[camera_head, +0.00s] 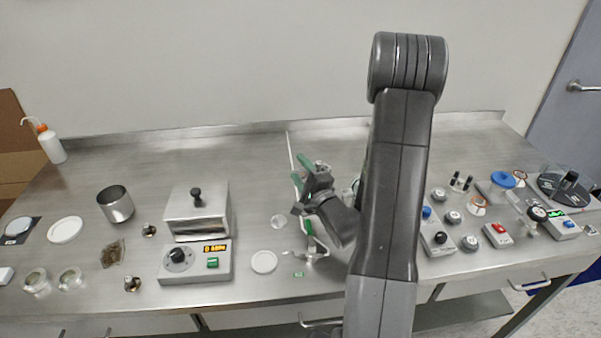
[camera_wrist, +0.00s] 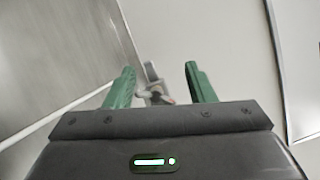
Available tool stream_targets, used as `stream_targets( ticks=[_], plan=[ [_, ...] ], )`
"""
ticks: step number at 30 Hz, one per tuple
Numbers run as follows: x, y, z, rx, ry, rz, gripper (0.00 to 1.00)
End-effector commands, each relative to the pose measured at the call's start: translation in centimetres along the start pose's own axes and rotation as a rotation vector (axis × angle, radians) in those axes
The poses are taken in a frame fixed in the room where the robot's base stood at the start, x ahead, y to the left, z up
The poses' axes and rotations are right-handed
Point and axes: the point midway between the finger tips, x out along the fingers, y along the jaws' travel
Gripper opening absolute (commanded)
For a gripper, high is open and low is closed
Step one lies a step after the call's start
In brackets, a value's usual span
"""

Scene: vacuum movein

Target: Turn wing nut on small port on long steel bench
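The long steel bench (camera_head: 255,150) runs along the wall. My gripper (camera_head: 300,168) is above its middle, with green fingers apart and nothing visibly gripped. In the wrist view my gripper (camera_wrist: 160,68) is open, its two green fingers to either side of a small grey metal piece (camera_wrist: 154,95). That piece has wing-like sides and may be the wing nut on the small port. Its lower part is hidden by the gripper body, and I cannot tell whether a finger touches it. In the head view my arm and gripper hide the area behind them.
A hotplate-like box with a display (camera_head: 195,262) stands left of my gripper, beside a metal cup (camera_head: 116,204). Control boxes and knobs (camera_head: 497,235) crowd the right. The back left of the bench is mostly clear.

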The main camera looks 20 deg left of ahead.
Motion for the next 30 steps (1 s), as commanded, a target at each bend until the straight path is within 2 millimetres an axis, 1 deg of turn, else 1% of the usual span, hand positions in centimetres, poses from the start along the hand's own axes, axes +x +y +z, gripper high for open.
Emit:
stream_targets(
  ticks=[8,11,14,24,30],
  plan=[
    [-0.1,0.2,0.0,0.001,0.000,0.004,0.49],
    [-0.7,0.3,-0.1,0.001,0.001,0.004,0.49],
    [-2.1,0.4,-0.2,0.001,0.004,0.004,0.49],
    [-8.9,0.4,-0.2,0.001,0.007,0.002,0.49],
    [-11.9,0.2,-0.2,0.000,0.005,0.002,0.49]
  ],
)
